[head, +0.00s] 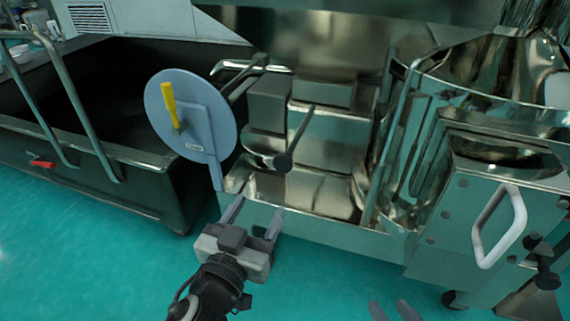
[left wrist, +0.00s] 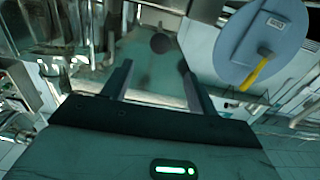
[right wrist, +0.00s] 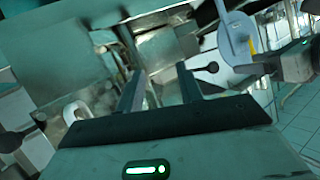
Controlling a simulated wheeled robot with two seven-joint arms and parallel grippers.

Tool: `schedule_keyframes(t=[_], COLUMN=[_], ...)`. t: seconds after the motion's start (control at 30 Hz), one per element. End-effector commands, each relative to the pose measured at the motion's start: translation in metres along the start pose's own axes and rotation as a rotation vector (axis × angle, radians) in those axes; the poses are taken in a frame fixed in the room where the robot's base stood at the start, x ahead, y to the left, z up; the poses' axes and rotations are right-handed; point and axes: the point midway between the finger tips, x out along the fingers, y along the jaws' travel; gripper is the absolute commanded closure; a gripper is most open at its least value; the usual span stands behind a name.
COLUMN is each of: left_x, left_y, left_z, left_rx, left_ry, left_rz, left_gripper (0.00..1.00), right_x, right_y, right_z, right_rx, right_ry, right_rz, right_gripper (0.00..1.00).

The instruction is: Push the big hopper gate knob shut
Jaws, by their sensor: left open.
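The hopper gate knob (head: 283,161) is a dark round ball on the end of a rod slanting down from the machine's metal housing. My left gripper (head: 254,208) is open and empty, below and left of the knob and apart from it. In the left wrist view the knob (left wrist: 161,43) shows ahead, between and beyond the two fingertips (left wrist: 156,66). My right gripper (head: 391,305) shows only its fingertips at the bottom edge of the head view. Its fingers are apart and empty in the right wrist view (right wrist: 160,70), where the knob (right wrist: 207,73) lies farther off to the right.
A blue-grey disc (head: 215,115) with a yellow handle (head: 169,101) stands just left of the knob. A dark open bin (head: 100,145) with metal rails is at left. A steel box with a white handle (head: 499,226) is at right. The green floor (head: 110,265) in front is clear.

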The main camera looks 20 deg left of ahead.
Motion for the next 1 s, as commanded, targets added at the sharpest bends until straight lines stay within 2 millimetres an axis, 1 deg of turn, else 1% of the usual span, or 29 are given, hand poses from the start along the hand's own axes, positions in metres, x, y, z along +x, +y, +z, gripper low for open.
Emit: schedule_keyframes(t=[0.03,0.4,0.5,0.6,0.7,0.8,1.0], left_x=[0.011,0.091,0.11,0.124,0.134,0.14,0.142], left_y=[0.0,-0.001,-0.001,-0.001,-0.001,-0.001,-0.001], left_z=[-0.006,-0.004,-0.002,-0.001,-0.001,-0.001,0.0], left_rx=[0.003,0.005,0.004,0.003,0.002,0.001,0.001], left_ry=[0.003,0.002,0.0,-0.001,-0.002,-0.002,-0.004], left_rz=[0.0,-0.001,0.0,-0.001,-0.001,-0.001,-0.001], left_gripper=[0.41,0.41,0.41,0.41,0.41,0.41,0.41], right_x=[-0.001,0.001,0.001,0.001,0.001,0.001,0.002], right_y=[0.001,0.008,0.009,0.009,0.009,0.009,0.009], right_z=[-0.003,0.011,0.013,0.015,0.015,0.016,0.016], right_rx=[0.002,0.01,0.011,0.011,0.011,0.011,0.011], right_ry=[-0.016,-0.111,-0.119,-0.126,-0.127,-0.129,-0.131], right_rz=[0.006,0.031,0.033,0.034,0.034,0.034,0.035], right_gripper=[0.64,0.64,0.64,0.64,0.64,0.64,0.64])
